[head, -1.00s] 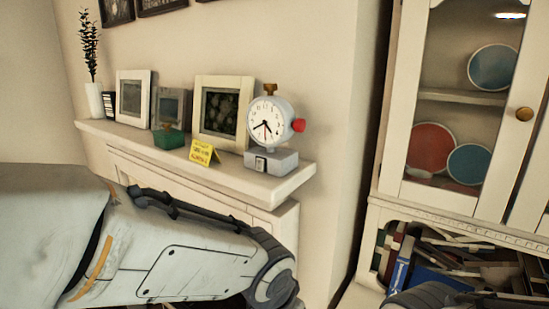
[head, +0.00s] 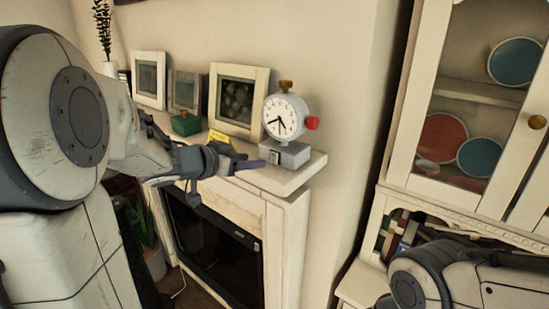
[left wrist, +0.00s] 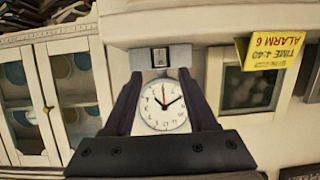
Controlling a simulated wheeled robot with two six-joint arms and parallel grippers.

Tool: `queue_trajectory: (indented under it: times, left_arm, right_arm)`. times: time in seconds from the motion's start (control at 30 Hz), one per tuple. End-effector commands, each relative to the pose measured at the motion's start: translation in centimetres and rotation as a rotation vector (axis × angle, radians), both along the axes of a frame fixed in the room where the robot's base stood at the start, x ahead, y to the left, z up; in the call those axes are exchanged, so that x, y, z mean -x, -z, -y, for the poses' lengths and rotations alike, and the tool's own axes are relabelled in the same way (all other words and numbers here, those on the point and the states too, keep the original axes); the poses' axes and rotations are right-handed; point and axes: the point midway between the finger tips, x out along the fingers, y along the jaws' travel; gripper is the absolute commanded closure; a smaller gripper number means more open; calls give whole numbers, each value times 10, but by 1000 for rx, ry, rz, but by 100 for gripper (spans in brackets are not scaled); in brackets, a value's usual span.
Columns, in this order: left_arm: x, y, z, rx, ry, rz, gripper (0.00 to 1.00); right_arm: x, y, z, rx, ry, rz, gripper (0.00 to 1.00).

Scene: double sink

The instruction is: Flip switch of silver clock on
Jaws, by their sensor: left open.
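The silver clock (head: 286,118) stands upright on the mantel shelf's right end, with a white dial, a red knob on its right side and a brass knob on top. Its grey base carries a small dark switch (head: 274,157) on the front; the switch position is too small to tell. My left gripper (head: 247,164) is open and empty, in front of and just left of the base. In the left wrist view the scene is upside down; the switch (left wrist: 159,56) and dial appear between the spread fingers (left wrist: 160,74). My right gripper is out of view.
A green box (head: 186,123) and picture frames (head: 238,100) stand farther left. A glass-door cabinet (head: 410,150) is at right.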

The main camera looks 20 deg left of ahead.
Motion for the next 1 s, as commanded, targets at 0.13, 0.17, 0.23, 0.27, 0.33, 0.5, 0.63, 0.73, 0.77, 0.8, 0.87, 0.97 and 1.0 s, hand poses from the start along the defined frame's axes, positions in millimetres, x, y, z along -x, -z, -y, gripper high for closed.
queue_trajectory:
  times: [0.13,0.17,0.23,0.27,0.33,0.5,0.63,0.73,0.77,0.8,0.87,0.97,1.0]
  left_arm:
    - [-26,13,11,2,4,-4,43]
    - [-31,15,12,2,5,-4,43]
    - [-42,19,16,1,3,-4,43]
    - [-46,21,17,-1,3,-3,43]
    - [-55,24,20,0,2,-2,43]
    - [-67,30,23,-2,-1,-1,43]
    - [-70,31,24,-2,0,0,43]
    - [-70,31,24,-3,-1,0,43]
    - [-70,31,24,-3,-1,0,43]
    - [-70,31,24,-3,-1,0,43]
    - [-70,31,24,-3,-1,0,58]
    - [-70,31,24,-3,-1,0,96]
    - [-70,31,24,-3,-1,0,100]
  right_arm:
    - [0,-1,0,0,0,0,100]
    - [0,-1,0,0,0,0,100]
    - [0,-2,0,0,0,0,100]
    - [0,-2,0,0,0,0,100]
    - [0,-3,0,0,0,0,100]
    - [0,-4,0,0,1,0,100]
    - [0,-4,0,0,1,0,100]
    - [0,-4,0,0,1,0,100]
    - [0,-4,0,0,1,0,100]
    - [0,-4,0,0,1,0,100]
    - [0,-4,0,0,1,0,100]
    - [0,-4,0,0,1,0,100]
    - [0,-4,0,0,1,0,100]
